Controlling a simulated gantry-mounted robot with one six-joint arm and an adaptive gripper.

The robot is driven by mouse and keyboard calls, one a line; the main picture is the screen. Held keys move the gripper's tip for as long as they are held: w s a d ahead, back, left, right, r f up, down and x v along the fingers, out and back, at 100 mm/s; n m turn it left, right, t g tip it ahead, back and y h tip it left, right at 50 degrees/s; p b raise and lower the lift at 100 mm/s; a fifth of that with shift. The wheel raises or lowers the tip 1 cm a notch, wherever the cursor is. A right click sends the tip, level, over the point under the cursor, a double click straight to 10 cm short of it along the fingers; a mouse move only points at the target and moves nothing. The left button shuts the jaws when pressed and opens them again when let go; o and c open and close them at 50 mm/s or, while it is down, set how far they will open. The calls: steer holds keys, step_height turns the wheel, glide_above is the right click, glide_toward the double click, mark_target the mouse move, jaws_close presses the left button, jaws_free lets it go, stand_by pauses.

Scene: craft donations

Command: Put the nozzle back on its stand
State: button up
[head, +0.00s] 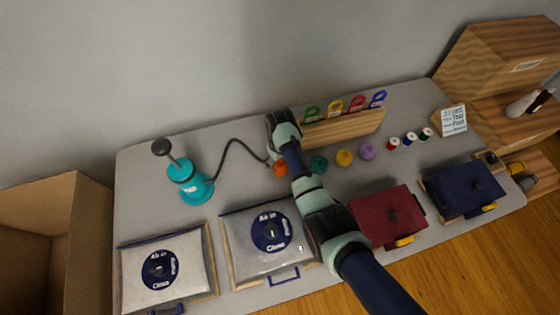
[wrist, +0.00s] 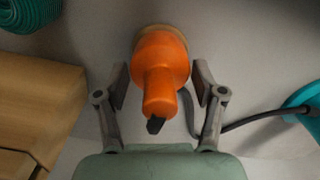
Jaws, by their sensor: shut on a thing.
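The orange nozzle (wrist: 160,65) has a narrow neck and a dark end pointing toward me in the wrist view. In the head view the nozzle (head: 280,169) shows beside my arm, left of the teal yarn. My gripper (wrist: 161,76) is shut on the nozzle, one finger on each side. The fingertips are hidden in the head view. A tan round edge (wrist: 179,32) shows at the nozzle's far end; I cannot tell if it is the stand or whether the two touch. A dark hose (head: 232,142) runs from the teal pump (head: 190,183) to the nozzle.
A wooden rack (head: 345,128) with coloured loops stands right behind my gripper. Teal yarn (head: 319,164), yellow yarn (head: 344,158) and purple yarn (head: 367,151) lie to the right. Two white packs, a red case (head: 380,215) and a blue case (head: 462,190) line the front.

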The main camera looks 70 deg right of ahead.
steer(key=o, duration=1.2)
step_height(320, 180, up, 12)
